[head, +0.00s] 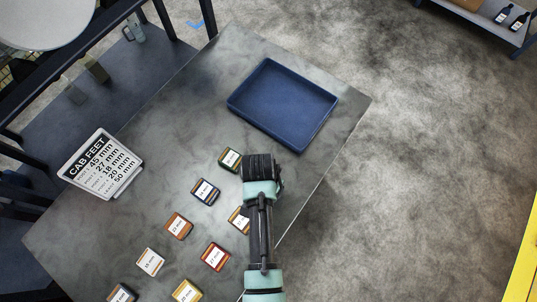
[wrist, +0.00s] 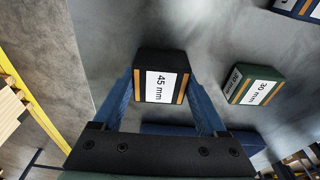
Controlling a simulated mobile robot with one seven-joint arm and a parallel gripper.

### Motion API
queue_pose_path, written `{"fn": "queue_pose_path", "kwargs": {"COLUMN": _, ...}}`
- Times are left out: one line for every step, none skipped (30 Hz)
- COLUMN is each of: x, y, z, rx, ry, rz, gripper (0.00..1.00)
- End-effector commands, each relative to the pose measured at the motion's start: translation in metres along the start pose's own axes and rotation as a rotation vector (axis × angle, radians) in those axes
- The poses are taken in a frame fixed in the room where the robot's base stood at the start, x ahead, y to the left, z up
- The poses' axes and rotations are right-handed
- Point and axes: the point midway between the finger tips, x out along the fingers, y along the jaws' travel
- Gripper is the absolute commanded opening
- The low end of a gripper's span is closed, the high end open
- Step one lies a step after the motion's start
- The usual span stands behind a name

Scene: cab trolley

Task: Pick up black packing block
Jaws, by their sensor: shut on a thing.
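The black packing block (wrist: 162,60) is between the two blue fingers of my gripper (wrist: 160,78) in the wrist view. It has a white "45 mm" label with orange stripes. The fingers are shut on its sides. In the head view my gripper (head: 261,168) is over the grey table, just below the blue tray, and the held block is hidden under it. I cannot tell how far the block is above the table.
A green block (head: 230,160) marked 30 mm (wrist: 254,86) is close beside my gripper. Several other labelled blocks (head: 206,191) lie to the lower left. The empty blue tray (head: 283,104) is above. A "CAB FEET" sign (head: 101,165) stands left. The table's right edge is near.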

Motion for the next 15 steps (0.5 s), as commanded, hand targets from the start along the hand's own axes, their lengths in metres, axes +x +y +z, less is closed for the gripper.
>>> {"fn": "queue_pose_path", "kwargs": {"x": -0.0001, "y": 0.0001, "z": 0.0, "rx": 0.0, "ry": 0.0, "rz": 0.0, "gripper": 0.39}}
{"fn": "queue_pose_path", "kwargs": {"x": -0.0001, "y": 0.0001, "z": 0.0, "rx": 0.0, "ry": 0.0, "rz": 0.0, "gripper": 0.33}}
{"fn": "queue_pose_path", "kwargs": {"x": -0.0001, "y": 0.0001, "z": 0.0, "rx": 0.0, "ry": 0.0, "rz": 0.0, "gripper": 0.26}}
{"fn": "queue_pose_path", "kwargs": {"x": -0.0001, "y": 0.0001, "z": 0.0, "rx": 0.0, "ry": 0.0, "rz": 0.0, "gripper": 0.21}}
{"fn": "queue_pose_path", "kwargs": {"x": -0.0001, "y": 0.0001, "z": 0.0, "rx": 0.0, "ry": 0.0, "rz": 0.0, "gripper": 0.15}}
{"fn": "queue_pose_path", "kwargs": {"x": -0.0004, "y": -0.0001, "z": -0.0003, "rx": 0.0, "ry": 0.001, "rz": 0.0, "gripper": 0.13}}
{"fn": "queue_pose_path", "kwargs": {"x": -0.0004, "y": -0.0001, "z": -0.0003, "rx": 0.0, "ry": 0.001, "rz": 0.0, "gripper": 0.13}}
{"fn": "queue_pose_path", "kwargs": {"x": -0.0004, "y": -0.0001, "z": -0.0003, "rx": 0.0, "ry": 0.001, "rz": 0.0, "gripper": 0.12}}
{"fn": "queue_pose_path", "kwargs": {"x": -0.0004, "y": -0.0001, "z": -0.0003, "rx": 0.0, "ry": 0.001, "rz": 0.0, "gripper": 0.12}}
{"fn": "queue_pose_path", "kwargs": {"x": -0.0004, "y": -0.0001, "z": -0.0003, "rx": 0.0, "ry": 0.001, "rz": 0.0, "gripper": 0.12}}
{"fn": "queue_pose_path", "kwargs": {"x": -0.0005, "y": -0.0001, "z": -0.0004, "rx": 0.0, "ry": 0.001, "rz": 0.0, "gripper": 0.12}}
{"fn": "queue_pose_path", "kwargs": {"x": -0.0011, "y": -0.0002, "z": -0.0005, "rx": 0.0, "ry": 0.001, "rz": 0.0, "gripper": 0.12}}
{"fn": "queue_pose_path", "kwargs": {"x": -0.002, "y": -0.0002, "z": -0.0007, "rx": 0.0, "ry": 0.001, "rz": 0.0, "gripper": 0.12}}
{"fn": "queue_pose_path", "kwargs": {"x": -0.0035, "y": -0.0003, "z": -0.001, "rx": 0.0, "ry": 0.001, "rz": -0.001, "gripper": 0.12}}
{"fn": "queue_pose_path", "kwargs": {"x": -0.0063, "y": -0.0004, "z": -0.0017, "rx": 0.0, "ry": 0.002, "rz": -0.001, "gripper": 0.12}}
